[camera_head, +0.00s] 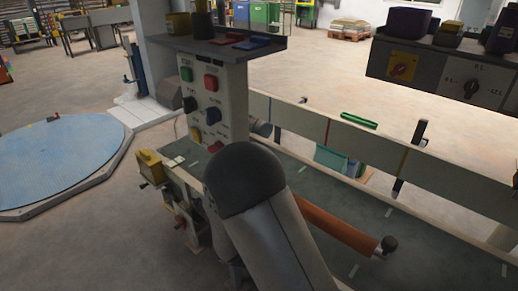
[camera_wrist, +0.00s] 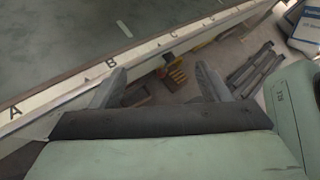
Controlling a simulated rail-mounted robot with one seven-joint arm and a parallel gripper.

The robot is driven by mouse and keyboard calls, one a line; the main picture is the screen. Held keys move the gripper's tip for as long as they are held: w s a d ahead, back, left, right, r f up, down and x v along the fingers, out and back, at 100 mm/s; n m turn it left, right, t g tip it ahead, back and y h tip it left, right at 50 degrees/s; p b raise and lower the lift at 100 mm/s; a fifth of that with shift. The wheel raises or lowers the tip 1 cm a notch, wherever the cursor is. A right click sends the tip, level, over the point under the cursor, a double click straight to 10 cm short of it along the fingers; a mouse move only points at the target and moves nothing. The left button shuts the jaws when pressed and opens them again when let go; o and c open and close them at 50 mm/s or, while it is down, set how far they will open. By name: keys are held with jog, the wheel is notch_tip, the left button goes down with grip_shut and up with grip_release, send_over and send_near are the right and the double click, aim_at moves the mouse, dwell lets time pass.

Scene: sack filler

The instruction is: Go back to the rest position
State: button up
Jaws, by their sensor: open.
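My gripper (camera_wrist: 158,82) shows in the wrist view with its two grey fingers spread wide apart and nothing between them. It hangs over the edge of a long rail marked with the letters A, B and C (camera_wrist: 150,58). The floor and some items lie farther below. In the head view my arm covers the lower middle, and my gripper cannot be made out there. The control panel (camera_head: 213,95), with coloured buttons and knobs, stands behind my arm.
A switch box (camera_head: 440,75) is at the upper right. A round blue platform (camera_head: 60,155) lies on the left. Open floor (camera_head: 90,240) is at the lower left.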

jog(key=s+d+r+m+y+p, duration=0.1)
jog(key=s+r+m+y+p, duration=0.3)
jog(key=r+m, duration=0.3)
jog(key=s+d+r+m+y+p, duration=0.1)
jog(key=s+r+m+y+p, duration=0.2)
jog(key=r+m, duration=0.5)
jog(key=s+d+r+m+y+p, duration=0.1)
jog(key=s+r+m+y+p, duration=0.3)
jog(key=r, duration=0.9)
jog(key=s+m+y, duration=0.1)
jog(key=m, duration=0.2)
jog(key=shift+s+d+r+p, duration=0.15)
jog(key=shift+s+d+p, duration=0.05)
jog(key=shift+p, duration=0.15)
dwell(0.5)
